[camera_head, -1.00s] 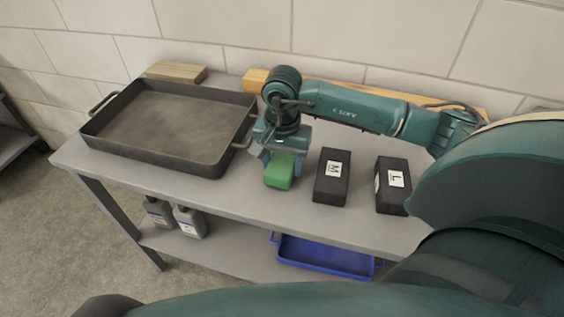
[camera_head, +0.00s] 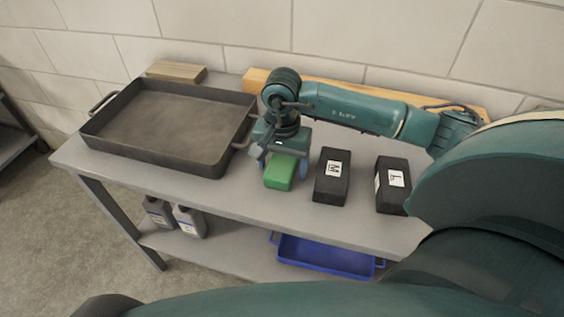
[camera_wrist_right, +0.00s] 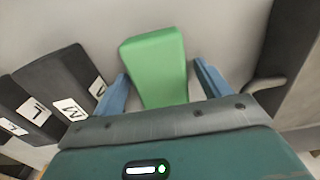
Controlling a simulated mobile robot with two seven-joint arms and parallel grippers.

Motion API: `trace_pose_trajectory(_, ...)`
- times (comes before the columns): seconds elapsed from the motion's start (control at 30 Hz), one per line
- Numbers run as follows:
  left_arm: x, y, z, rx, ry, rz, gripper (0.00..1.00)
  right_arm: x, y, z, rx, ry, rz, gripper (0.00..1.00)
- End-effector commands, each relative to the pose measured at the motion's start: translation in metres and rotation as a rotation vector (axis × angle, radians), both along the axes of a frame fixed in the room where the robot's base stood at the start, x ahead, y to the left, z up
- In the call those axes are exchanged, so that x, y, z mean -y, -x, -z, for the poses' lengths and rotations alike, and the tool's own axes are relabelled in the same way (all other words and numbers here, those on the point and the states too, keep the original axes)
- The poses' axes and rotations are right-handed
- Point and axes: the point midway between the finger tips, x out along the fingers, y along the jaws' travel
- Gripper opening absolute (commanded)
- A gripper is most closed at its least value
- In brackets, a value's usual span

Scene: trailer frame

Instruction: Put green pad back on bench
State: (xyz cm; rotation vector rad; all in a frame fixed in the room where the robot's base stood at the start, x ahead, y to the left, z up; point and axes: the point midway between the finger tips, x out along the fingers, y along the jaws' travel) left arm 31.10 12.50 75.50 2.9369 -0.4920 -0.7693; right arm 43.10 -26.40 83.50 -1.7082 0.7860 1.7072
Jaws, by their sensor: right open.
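The green pad (camera_head: 280,173) is a small block lying on the grey bench (camera_head: 232,198), between the dark metal tray and the black block marked M. My right gripper (camera_head: 285,165) is at the pad, pointing down, with its wrist over the pad's far end. In the right wrist view the green pad (camera_wrist_right: 157,68) lies between the two blue fingers of the right gripper (camera_wrist_right: 160,80). The fingers stand apart, with a gap on each side of the pad. The left gripper does not show.
A dark roasting tray (camera_head: 170,163) with handles is close on the left. Black blocks marked M (camera_head: 331,190) and L (camera_head: 391,200) stand to the right. A wooden board (camera_head: 176,72) is at the back. A blue bin (camera_head: 325,262) and grey bottles (camera_head: 188,222) are on the lower shelf.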

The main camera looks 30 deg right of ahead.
Motion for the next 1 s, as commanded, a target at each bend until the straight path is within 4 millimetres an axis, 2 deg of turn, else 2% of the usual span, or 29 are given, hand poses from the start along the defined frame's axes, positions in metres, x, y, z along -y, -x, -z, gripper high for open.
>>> trace_pose_trajectory(0.17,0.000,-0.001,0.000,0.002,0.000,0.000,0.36,0.000,-0.001,-0.030,0.007,0.001,0.000,0.76)
trace_pose_trajectory(0.4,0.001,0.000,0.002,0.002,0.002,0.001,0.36,0.000,-0.001,-0.082,0.006,-0.001,0.000,0.76)
trace_pose_trajectory(0.53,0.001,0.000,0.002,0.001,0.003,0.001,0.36,0.000,-0.001,-0.104,0.004,0.000,0.001,0.76)
trace_pose_trajectory(0.7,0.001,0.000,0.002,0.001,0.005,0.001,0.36,0.000,0.000,-0.118,0.001,0.000,0.001,0.76)
trace_pose_trajectory(1.0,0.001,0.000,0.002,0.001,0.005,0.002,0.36,0.000,0.000,-0.121,0.001,-0.001,0.000,0.76)
